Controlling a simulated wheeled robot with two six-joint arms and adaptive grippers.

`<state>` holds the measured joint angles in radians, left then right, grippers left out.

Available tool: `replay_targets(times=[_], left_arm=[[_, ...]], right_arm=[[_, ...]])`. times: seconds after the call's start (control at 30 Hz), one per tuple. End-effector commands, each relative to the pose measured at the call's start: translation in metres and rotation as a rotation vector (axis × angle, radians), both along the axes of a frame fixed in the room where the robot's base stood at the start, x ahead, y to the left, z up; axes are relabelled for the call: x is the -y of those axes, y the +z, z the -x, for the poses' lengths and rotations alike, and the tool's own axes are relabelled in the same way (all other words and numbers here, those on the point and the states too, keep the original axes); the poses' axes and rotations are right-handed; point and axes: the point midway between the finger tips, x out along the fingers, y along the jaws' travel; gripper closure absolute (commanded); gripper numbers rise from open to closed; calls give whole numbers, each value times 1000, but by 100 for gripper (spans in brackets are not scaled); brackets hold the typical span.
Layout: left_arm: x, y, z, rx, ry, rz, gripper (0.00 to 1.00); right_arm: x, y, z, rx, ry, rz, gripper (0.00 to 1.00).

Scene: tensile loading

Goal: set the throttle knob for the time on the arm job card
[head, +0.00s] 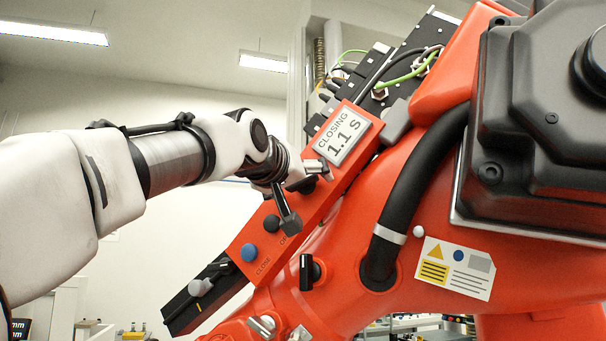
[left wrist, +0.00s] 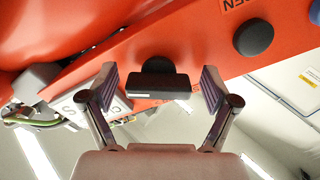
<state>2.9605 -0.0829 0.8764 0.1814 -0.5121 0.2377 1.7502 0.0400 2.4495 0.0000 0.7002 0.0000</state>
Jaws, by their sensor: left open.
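A black throttle knob (left wrist: 158,78) with a flat bar-like grip stands on the sloping orange control panel (head: 333,190). My left gripper (head: 305,193) is open at this knob, with one finger on each side of it in the left wrist view. Gaps show there between the knob and both fingers. In the head view the gripper largely hides the knob. The panel's display (head: 342,136) reads "CLOSING 1.1 S". A white card (head: 456,268) with a yellow triangle, a blue disc and a grey square is on the orange arm; its small text is unreadable. My right gripper is out of view.
A black button (head: 272,222) and a blue button (head: 249,252) marked CLOSE sit lower on the panel. Another black knob (head: 307,271) is on the orange machine below. A thick black hose (head: 415,190) and cabled black modules (head: 395,75) are to the right and above.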

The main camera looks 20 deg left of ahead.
Motion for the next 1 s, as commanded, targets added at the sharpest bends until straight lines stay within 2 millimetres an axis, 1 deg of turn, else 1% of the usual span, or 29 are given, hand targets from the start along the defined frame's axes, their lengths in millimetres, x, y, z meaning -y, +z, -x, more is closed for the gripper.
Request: replay_targets(times=[0.1, 0.17, 0.2, 0.27, 0.3, 0.67, 0.87, 1.0], left_arm=[[0, -1, 0, 0, 0, 0, 12], [0, -1, 0, 0, 0, 0, 34], [0, -1, 0, 0, 0, 0, 48], [0, -1, 0, 0, 0, 0, 69], [0, -1, 0, 0, 0, 0, 73], [0, -2, -1, 0, -1, -22, 73], [0, -2, -1, 7, 0, -99, 73], [-1, -2, -1, 17, 0, -191, 73]], right_arm=[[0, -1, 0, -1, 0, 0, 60], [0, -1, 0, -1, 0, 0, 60], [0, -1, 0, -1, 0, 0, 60], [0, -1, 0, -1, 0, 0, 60], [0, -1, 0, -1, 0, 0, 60], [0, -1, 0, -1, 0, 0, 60], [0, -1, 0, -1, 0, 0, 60], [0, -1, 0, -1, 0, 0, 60]])
